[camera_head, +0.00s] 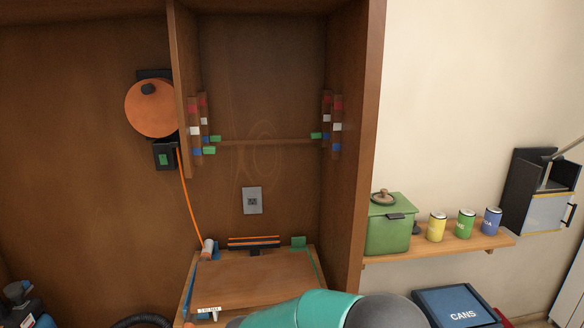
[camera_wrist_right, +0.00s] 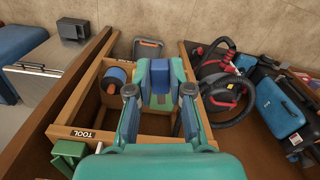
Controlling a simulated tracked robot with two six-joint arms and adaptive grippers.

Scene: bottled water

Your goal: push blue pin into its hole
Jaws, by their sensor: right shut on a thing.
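My right gripper (camera_wrist_right: 160,75) shows in the wrist view, with teal fingers close around a blue piece (camera_wrist_right: 158,88) over a wooden box (camera_wrist_right: 77,133). I cannot tell whether this piece is the blue pin, and the fingers hide most of it. In the head view only my teal arm shows at the bottom, with its gripper out of sight. Blue marks sit low on the striped side rails (camera_head: 337,127) of the cabinet, near green pegs (camera_head: 209,151) at the shelf (camera_head: 265,142). No open hole can be made out clearly. My left gripper is not in view.
A blue-ended roll (camera_wrist_right: 115,75) lies in the box beside the gripper. A red-and-black hose (camera_wrist_right: 235,100) lies to its right. In the head view, a green canister (camera_head: 388,235) and several cans stand on the right shelf. The cabinet's upper space is clear.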

